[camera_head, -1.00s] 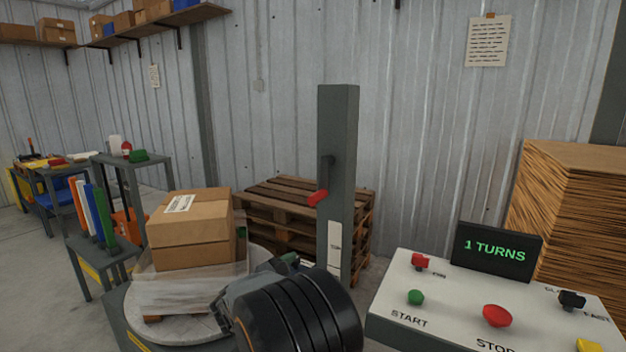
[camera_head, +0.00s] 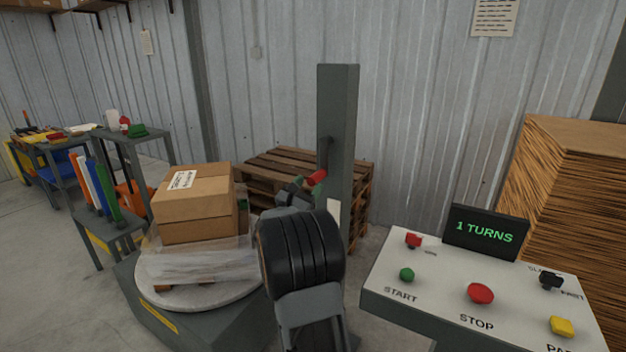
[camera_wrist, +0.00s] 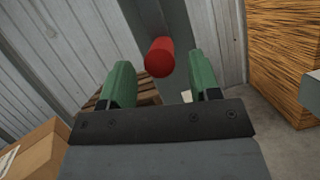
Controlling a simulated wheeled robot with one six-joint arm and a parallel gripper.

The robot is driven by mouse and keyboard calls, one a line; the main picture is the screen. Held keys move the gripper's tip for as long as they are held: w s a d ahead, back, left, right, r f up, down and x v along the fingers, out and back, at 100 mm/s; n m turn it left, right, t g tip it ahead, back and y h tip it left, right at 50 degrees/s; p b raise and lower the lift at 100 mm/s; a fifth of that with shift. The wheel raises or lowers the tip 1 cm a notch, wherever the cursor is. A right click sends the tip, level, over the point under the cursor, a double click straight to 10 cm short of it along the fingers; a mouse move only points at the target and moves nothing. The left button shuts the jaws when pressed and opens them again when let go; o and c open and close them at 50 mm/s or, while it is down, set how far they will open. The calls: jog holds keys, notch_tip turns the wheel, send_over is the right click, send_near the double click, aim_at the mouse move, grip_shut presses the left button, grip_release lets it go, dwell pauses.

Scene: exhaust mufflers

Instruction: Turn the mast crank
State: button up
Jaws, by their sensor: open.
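The mast (camera_head: 338,130) is a grey upright post behind the turntable. Its crank has a dark arm and a red handle (camera_head: 317,178) on the mast's front. In the wrist view the red handle (camera_wrist: 159,57) lies ahead of the gap between my green fingers, nearer the left finger. My gripper (camera_wrist: 158,80) is open and empty, with a finger to each side of the handle's line. In the head view my gripper (camera_head: 297,186) is just left of and below the handle, partly hidden by my own wrist. I cannot tell whether a finger touches it.
A boxed load (camera_head: 194,203) in film stands on the round turntable (camera_head: 210,297) at left. A control panel (camera_head: 400,305) with buttons and a "1 TURNS" display (camera_head: 485,231) is at right. Wooden pallets (camera_head: 275,170) and stacked cardboard (camera_head: 570,190) stand behind.

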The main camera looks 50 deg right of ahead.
aim_at(320, 161)
jog(key=shift+x, duration=1.45)
grip_shut()
